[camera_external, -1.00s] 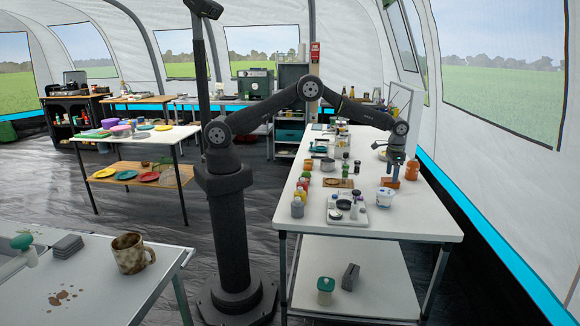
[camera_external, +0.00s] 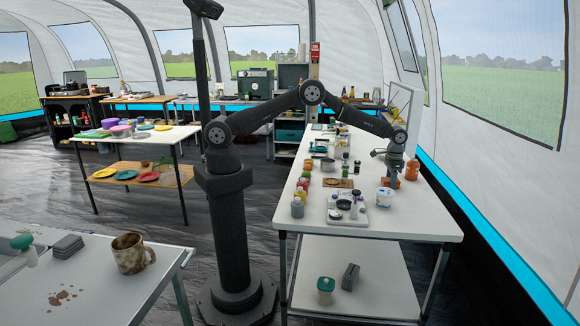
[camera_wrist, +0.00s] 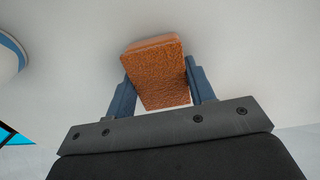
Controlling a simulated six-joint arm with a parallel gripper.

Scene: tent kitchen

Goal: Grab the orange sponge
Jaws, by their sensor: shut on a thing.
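The orange sponge (camera_wrist: 157,74) is a rough, block-shaped piece held between the two blue-grey fingers of my gripper (camera_wrist: 158,78) in the wrist view. The fingers are shut on its left and right sides. In the external view my gripper (camera_external: 391,172) is over the right side of the long white table, and a small orange patch of the sponge (camera_external: 387,182) shows below it. The exact gap between the sponge and the table top cannot be told.
A white tub (camera_external: 384,198) with blue on it stands close in front of my gripper. An orange jar (camera_external: 412,170) stands just to the right. A tray (camera_external: 347,218) with small items and several jars lie left. The table's front right corner is clear.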

